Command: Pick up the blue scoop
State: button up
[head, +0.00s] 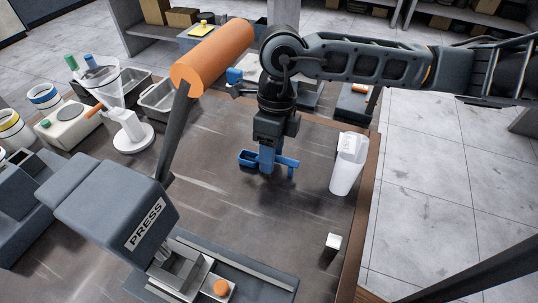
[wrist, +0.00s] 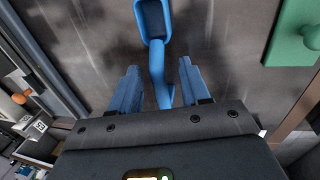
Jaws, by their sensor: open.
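The blue scoop (head: 247,158) lies on the dark table near its middle in the head view, with its bowl to the left of my gripper (head: 267,164). In the wrist view, the scoop's bowl (wrist: 153,20) is at the top, and its bent handle runs down between the two blue fingers of my gripper (wrist: 159,70). The fingers are open, one on each side of the handle, with gaps showing. The handle's lower end is hidden by the gripper body in the wrist view.
Grey bins (head: 157,98) stand behind left. The wrist view shows a green item (wrist: 292,38).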

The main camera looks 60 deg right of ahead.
jog(key=shift+a+f, duration=0.1)
jog(key=shift+f, duration=0.4)
grip_shut()
